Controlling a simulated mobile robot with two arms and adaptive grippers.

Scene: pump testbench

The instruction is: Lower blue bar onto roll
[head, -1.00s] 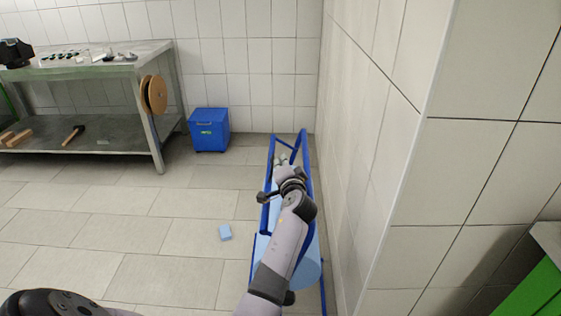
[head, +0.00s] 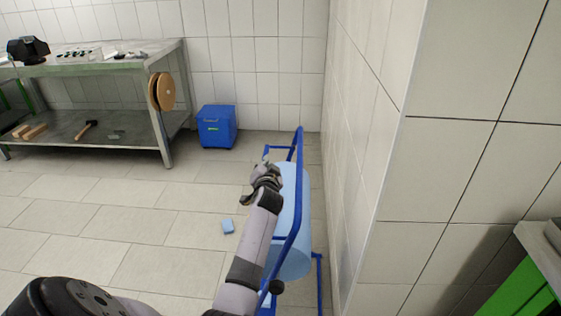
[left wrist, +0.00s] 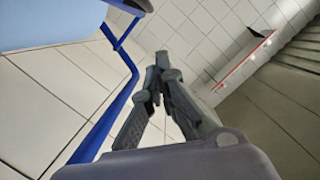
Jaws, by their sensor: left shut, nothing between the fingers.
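The light-blue roll (head: 290,210) stands in a blue tube frame by the right wall in the head view. A long blue bar (head: 297,205) runs along the roll, overlapping it in the picture. I cannot tell whether they touch. My left gripper (head: 262,170) is at the left side of the roll near its far end, shut and empty. My left arm hides part of the roll and frame. In the left wrist view the closed fingers (left wrist: 160,70) are right of a blue tube (left wrist: 122,95); a light-blue surface (left wrist: 50,22) fills the upper left. My right gripper is not in view.
A blue box (head: 216,127) stands on the floor by the back wall. A metal workbench (head: 110,62) stands at the back left. The floor between is clear.

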